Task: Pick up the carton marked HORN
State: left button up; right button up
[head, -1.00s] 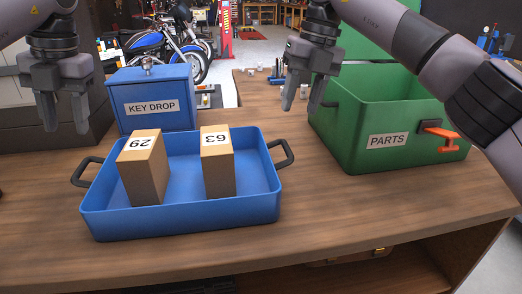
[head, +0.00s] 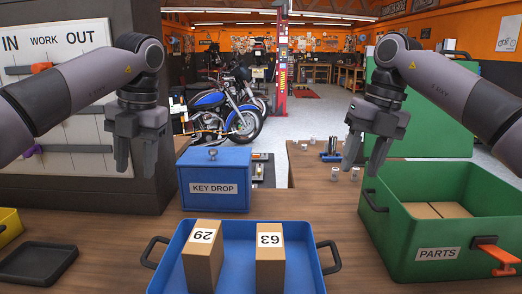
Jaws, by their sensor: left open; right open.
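No carton with a readable HORN mark shows. Two tan cartons stand upright in a blue tray (head: 222,228): the left carton (head: 200,268) has a number label that seems to read 29, and the right carton (head: 270,268) one that seems to read 63. Brown carton tops (head: 436,210) show low inside the green PARTS bin (head: 405,245); I see no marks on them. My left gripper (head: 136,166) is open and empty, hanging left of the blue KEY DROP box. My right gripper (head: 362,168) is open and empty, above and left of the green bin.
The blue KEY DROP box (head: 214,204) stands behind the tray. An orange clamp-like handle (head: 497,256) sticks out from the bin's front. A black tray (head: 38,264) and a yellow bin (head: 8,228) are at left. Small cans (head: 335,173) stand on the counter behind.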

aim_at(270, 254)
jog(key=k, duration=1)
